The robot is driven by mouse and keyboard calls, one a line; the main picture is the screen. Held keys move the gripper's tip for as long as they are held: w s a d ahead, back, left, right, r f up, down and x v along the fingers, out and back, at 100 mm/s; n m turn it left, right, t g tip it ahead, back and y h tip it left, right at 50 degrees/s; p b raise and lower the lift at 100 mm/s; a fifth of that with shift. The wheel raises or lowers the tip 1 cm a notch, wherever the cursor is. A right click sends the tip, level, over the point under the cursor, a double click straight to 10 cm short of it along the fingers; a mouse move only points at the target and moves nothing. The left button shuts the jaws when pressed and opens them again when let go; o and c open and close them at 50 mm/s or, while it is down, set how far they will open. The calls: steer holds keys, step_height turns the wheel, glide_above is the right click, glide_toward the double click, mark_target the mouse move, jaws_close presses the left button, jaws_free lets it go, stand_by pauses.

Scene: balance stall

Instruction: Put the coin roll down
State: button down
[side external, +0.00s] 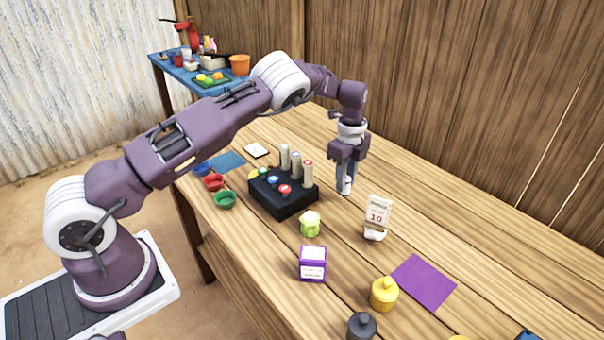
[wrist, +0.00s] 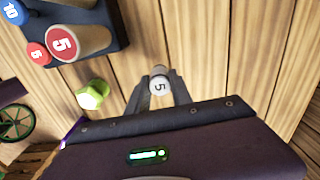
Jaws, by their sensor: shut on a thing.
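My gripper (side external: 345,178) is shut on a coin roll, a pale cylinder whose lower end (side external: 346,188) shows below the fingers in the side external view. The roll looks upright. It is at or just above the wooden table (side external: 440,215); I cannot tell whether it touches. It is to the right of the black rack and behind the small card stand.
A black rack (side external: 283,205) with several pale rolls stands left of my gripper. The table behind is clear.

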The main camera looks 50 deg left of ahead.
steer(key=a, duration=1.8)
steer(key=shift+a, duration=0.15)
steer(key=shift+f, duration=1.5)
steer(key=shift+f, duration=0.1)
steer(key=shift+f, duration=0.15)
steer(key=c, duration=1.1)
jaws_free()
steer(key=shift+c, duration=0.2)
